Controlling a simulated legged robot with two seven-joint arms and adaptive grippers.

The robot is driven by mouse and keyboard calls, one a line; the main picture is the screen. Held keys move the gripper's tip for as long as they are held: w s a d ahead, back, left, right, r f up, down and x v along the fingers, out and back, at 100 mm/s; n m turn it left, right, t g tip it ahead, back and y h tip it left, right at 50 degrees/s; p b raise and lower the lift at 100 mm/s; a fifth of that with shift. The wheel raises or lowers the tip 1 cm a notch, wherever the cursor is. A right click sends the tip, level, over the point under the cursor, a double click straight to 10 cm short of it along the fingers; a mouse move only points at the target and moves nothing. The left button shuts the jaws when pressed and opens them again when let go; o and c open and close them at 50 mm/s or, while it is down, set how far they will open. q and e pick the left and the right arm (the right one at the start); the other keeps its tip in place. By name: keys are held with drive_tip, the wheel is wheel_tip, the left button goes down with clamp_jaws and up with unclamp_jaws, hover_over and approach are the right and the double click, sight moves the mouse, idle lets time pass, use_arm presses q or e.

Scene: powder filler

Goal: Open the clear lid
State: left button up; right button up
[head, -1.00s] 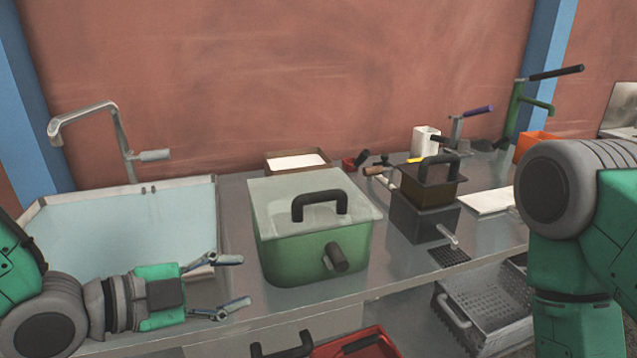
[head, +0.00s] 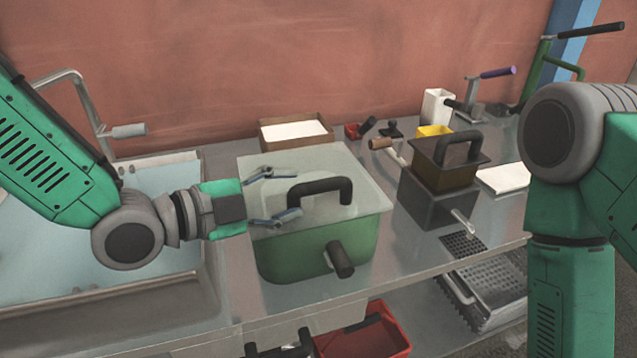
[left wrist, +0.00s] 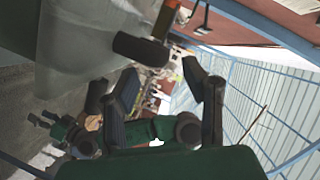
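The clear lid (head: 345,170) lies flat and closed on a green box (head: 300,250) on the bench. Its black arched handle (head: 320,187) stands on top, and a black knob handle (head: 340,260) sticks out of the box front. My left gripper (head: 287,194) is open over the left part of the lid, fingers pointing right towards the handle's left end. I cannot tell whether it touches the handle. In the left wrist view the lid (left wrist: 75,35) and handle (left wrist: 140,48) show ahead of the spread fingers (left wrist: 165,85). My right gripper is not clearly visible.
A sink (head: 110,270) lies left of the box. A tray with white contents (head: 295,133) stands behind. A dark box with a handled top (head: 440,200) stands to the right. A red bin (head: 375,338) sits below the bench. My right arm fills the right side.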

sight(319, 187)
use_arm(q)
drive_tip(key=x, duration=0.6)
drive_tip(key=shift+d, duration=0.3)
drive_tip(key=shift+a, duration=0.1)
drive_tip(key=shift+c, duration=0.3)
clamp_jaws()
